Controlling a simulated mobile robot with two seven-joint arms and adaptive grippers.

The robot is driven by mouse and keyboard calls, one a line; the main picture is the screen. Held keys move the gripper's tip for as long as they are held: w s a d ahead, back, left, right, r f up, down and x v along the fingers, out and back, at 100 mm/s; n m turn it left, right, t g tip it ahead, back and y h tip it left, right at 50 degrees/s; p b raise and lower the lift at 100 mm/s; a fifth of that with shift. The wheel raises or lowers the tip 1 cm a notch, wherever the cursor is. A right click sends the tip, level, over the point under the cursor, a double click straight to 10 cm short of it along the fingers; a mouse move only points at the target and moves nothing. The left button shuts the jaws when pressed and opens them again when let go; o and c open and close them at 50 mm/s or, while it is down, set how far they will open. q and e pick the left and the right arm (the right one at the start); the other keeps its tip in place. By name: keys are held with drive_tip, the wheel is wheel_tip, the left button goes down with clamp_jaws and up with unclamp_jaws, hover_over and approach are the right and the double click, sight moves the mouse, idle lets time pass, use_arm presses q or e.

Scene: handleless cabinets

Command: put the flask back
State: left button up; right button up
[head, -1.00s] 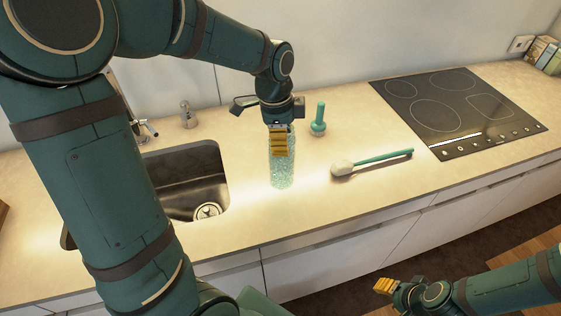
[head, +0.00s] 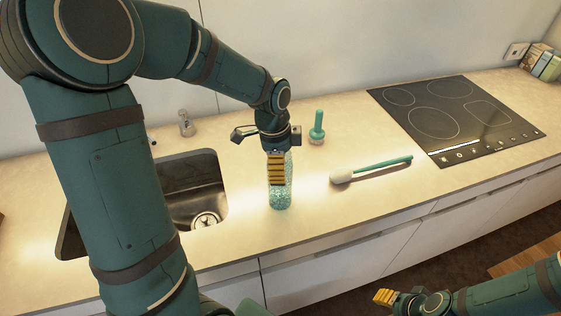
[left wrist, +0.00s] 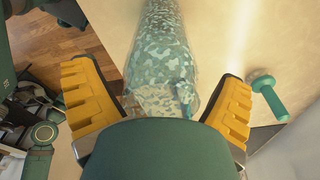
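The flask (head: 279,192) is a see-through cylinder with a mottled green pattern. It is upright over the counter between the sink and the brush. My left gripper (head: 276,170) is around its upper part from above, with one yellow finger in front of it. In the left wrist view the flask (left wrist: 165,55) runs away between both yellow fingers of the left gripper (left wrist: 158,95); its near end is hidden by the gripper body. I cannot tell whether its base touches the counter. My right gripper (head: 384,297) is low in front of the cabinets, away from everything; its finger gap is not clear.
A teal knobbed tool (head: 317,128) stands upright behind the flask. A white-headed brush (head: 342,176) with a teal handle lies to the right. The sink (head: 190,200) is left, the black hob (head: 450,115) right. The counter front by the flask is clear.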

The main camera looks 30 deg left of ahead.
use_arm(q)
drive_tip(key=shift+r, duration=0.15)
wheel_tip(320, 180, up, 12)
drive_tip(key=a+p, duration=0.1)
drive_tip(key=p, duration=0.1)
drive_tip(key=shift+s, duration=0.35)
drive_tip(key=shift+a, duration=0.1)
idle(0.5)
